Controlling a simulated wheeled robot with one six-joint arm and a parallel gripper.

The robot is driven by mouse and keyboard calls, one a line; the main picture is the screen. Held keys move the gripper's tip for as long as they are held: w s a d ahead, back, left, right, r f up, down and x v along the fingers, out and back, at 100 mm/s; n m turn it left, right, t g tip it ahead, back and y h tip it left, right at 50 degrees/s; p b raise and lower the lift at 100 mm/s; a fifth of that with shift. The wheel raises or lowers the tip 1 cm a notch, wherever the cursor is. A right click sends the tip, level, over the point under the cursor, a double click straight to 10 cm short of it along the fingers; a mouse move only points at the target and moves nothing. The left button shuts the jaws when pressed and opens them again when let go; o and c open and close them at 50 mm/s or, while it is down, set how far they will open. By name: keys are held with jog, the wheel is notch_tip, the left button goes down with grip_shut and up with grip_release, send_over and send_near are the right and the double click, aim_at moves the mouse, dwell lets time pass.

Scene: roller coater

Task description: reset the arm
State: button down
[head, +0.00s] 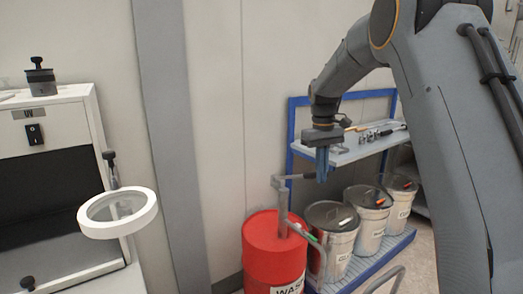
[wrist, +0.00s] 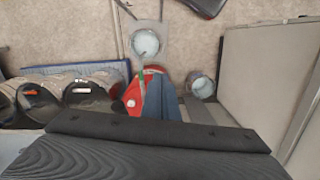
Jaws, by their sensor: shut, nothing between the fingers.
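My arm reaches in from the right in the head view and bends down at the wrist. My gripper (head: 322,166) points downward with its blue fingers together and nothing between them. It hangs in the air in front of the blue-framed shelf cart, above and a little right of the red drum. In the wrist view the blue fingers (wrist: 161,100) also show closed, with part of the red drum (wrist: 132,97) behind them.
The red drum (head: 270,250) carries a grey pump with a handle. Several metal cans, one here (head: 333,238), stand on the blue cart (head: 385,262). Small tools lie on its upper shelf (head: 350,152). A white cabinet (head: 75,115) and round ring lamp (head: 117,229) stand left.

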jog(key=s+f+m, duration=0.1)
jog(key=s+f, duration=0.2)
jog(key=s, duration=0.7)
jog(key=s+f+m+t, duration=0.1)
jog(key=s+f, duration=0.3)
jog(key=s, duration=0.7)
jog(key=s+f+m+t, duration=0.1)
jog(key=s+f+m, duration=0.1)
jog(key=s, duration=0.9)
jog(key=shift+d+f, duration=0.3)
jog(key=shift+f, duration=0.5)
